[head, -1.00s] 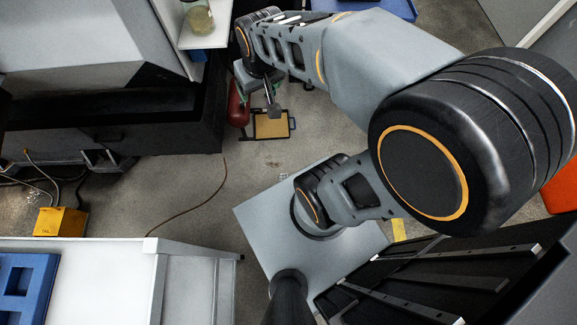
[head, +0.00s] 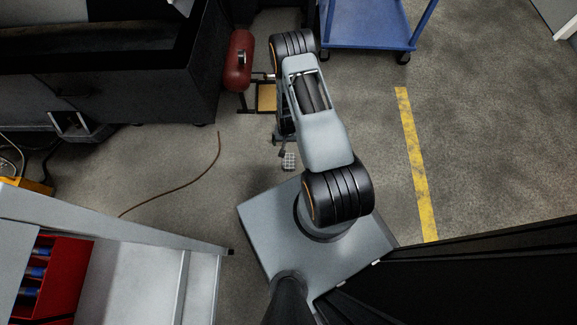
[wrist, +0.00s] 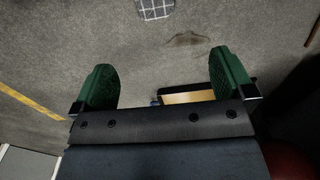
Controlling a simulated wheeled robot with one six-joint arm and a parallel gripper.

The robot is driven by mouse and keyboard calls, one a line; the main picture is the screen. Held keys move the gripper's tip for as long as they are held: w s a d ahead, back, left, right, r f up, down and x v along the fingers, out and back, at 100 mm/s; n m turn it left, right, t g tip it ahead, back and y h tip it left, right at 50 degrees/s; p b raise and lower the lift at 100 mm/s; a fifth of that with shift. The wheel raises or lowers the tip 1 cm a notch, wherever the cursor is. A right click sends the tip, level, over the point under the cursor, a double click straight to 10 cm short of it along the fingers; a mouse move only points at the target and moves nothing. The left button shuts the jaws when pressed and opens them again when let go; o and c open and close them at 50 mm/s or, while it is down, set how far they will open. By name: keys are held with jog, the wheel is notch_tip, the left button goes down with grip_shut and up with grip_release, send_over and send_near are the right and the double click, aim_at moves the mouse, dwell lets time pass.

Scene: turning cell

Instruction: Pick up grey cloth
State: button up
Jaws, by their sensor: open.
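A small grey cloth (head: 289,161) with a checked pattern lies on the concrete floor, in the head view just below the end of my arm. In the wrist view the cloth (wrist: 154,8) is at the top edge, partly cut off. The cloth lies past the fingertips and is not touched. In the head view my gripper is mostly hidden by the arm.
A blue cart (head: 370,22) is at the top. A brown cable (head: 180,187) lies on the floor at left. Floor right of the yellow line (head: 416,165) is clear.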

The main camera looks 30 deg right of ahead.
jog(key=b, duration=0.4)
send_over(289, 160)
notch_tip(289, 160, down, 12)
jog(key=shift+a+r, duration=0.1)
jog(key=shift+r, duration=0.05)
jog(key=shift+f+b, duration=2)
jog(key=shift+f, duration=1.15)
jog(key=shift+c, duration=0.2)
jog(key=c, duration=1)
jog(key=shift+r, duration=0.1)
jog(key=shift+c, duration=0.2)
jog(key=shift+r, duration=0.1)
